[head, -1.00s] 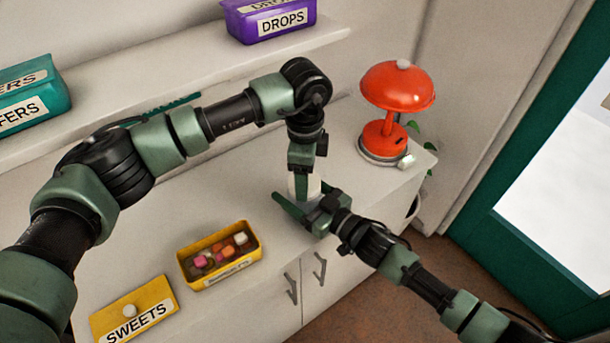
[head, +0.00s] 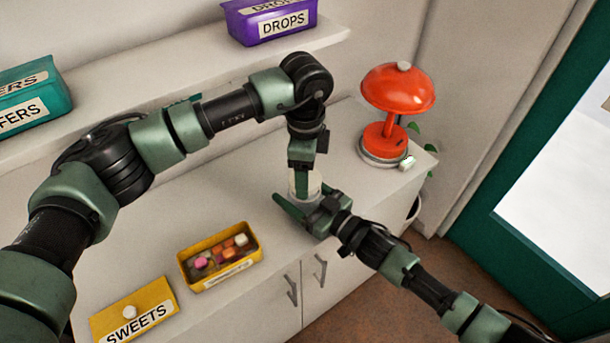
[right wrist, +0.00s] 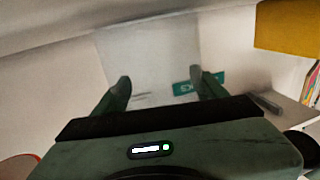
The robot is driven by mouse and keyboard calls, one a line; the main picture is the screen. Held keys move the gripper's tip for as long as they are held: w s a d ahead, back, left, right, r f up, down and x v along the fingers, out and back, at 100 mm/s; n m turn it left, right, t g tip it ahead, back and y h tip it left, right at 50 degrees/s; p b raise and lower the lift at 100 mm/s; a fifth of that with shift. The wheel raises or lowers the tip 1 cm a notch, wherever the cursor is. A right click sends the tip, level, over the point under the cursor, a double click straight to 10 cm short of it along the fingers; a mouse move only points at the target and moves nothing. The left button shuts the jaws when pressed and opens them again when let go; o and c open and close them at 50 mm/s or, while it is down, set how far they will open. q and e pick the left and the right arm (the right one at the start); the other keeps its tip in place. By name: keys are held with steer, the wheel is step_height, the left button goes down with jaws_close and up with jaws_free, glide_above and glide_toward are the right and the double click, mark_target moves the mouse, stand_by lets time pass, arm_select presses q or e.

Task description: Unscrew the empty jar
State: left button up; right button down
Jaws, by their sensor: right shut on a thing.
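The jar (head: 314,186), pale and see-through, stands on the white cabinet top, mostly hidden by my two grippers. My right gripper (head: 300,207) reaches in low from the right, with its fingers around the jar's side, shut on it. In the right wrist view the fingers (right wrist: 160,87) stand on either side of a pale, clear surface, the jar (right wrist: 150,62). My left gripper (head: 302,182) points down over the jar's top. One green finger shows against the jar; the other is hidden, so its grip is unclear. I cannot make out the lid.
A red lamp (head: 397,90) stands right of the jar. A yellow box of sweets (head: 222,276) and its lid (head: 133,310) lie at front left. A purple box (head: 270,22) and teal box (head: 28,95) are on the shelf. The cabinet's front edge is near.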

arm_select(q)
steer(key=shift+r, duration=0.45)
steer(key=shift+r, duration=2.05)
arm_select(e)
steer(key=shift+c, duration=0.3)
jaws_free()
arm_select(q)
steer(key=shift+s+f+b, duration=0.1)
steer(key=shift+f+b, duration=0.8)
steer(key=shift+f, duration=0.05)
arm_select(e)
steer(key=v, duration=1)
steer(key=shift+s+d+f, duration=0.1)
steer(key=shift+s+d, duration=0.1)
steer(key=shift+d, duration=0.1)
arm_select(q)
steer(key=shift+f, duration=0.1)
arm_select(e)
steer(key=shift+s+d, duration=0.5)
